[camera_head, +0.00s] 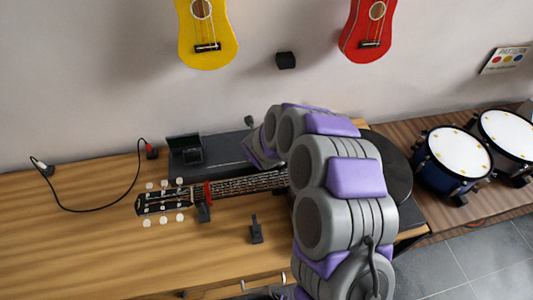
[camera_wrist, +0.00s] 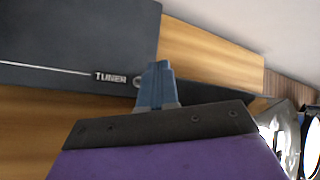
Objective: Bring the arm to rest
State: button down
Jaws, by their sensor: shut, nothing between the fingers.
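My arm, grey with purple panels, arches over the right part of the wooden table in the head view. Its end points away toward the back wall, and the fingers are hidden there behind my arm links. In the wrist view my gripper (camera_wrist: 157,72) shows as two blue-grey fingers pressed together, with nothing between them. I cannot tell how far the fingertips are from the panel.
A guitar (camera_head: 240,186) lies on the table (camera_head: 100,255), its body mostly hidden by my arm. A small black box (camera_head: 185,150) and a cable (camera_head: 100,208) lie left. Drums (camera_head: 455,160) stand right. Yellow (camera_head: 207,40) and red (camera_head: 365,38) ukuleles hang on the wall. The table's front left is clear.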

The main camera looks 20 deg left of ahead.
dwell(0.5)
jog(key=s+d+r+n+g+y, duration=0.2)
jog(key=s+d+r+n, duration=0.1)
jog(key=s+r+n, duration=0.5)
jog(key=s+d+r+n+g+y, duration=0.25)
jog(key=d+r+n, duration=0.2)
jog(key=r, duration=0.45)
jog(key=s+d+r+n+g+h, duration=0.1)
jog(key=s+d+n+g+h, duration=0.2)
jog(key=s+d, duration=1.1)
jog(key=s+d+r+n+g+h, duration=0.2)
jog(key=s+d+n, duration=0.7)
jog(key=s+d, duration=0.5)
jog(key=s+g+h, duration=0.1)
jog(key=s, duration=0.2)
jog(key=shift+d+r, duration=0.3)
jog(key=shift+d, duration=0.1)
jog(key=shift+w+h, duration=0.1)
jog(key=shift+h, duration=0.15)
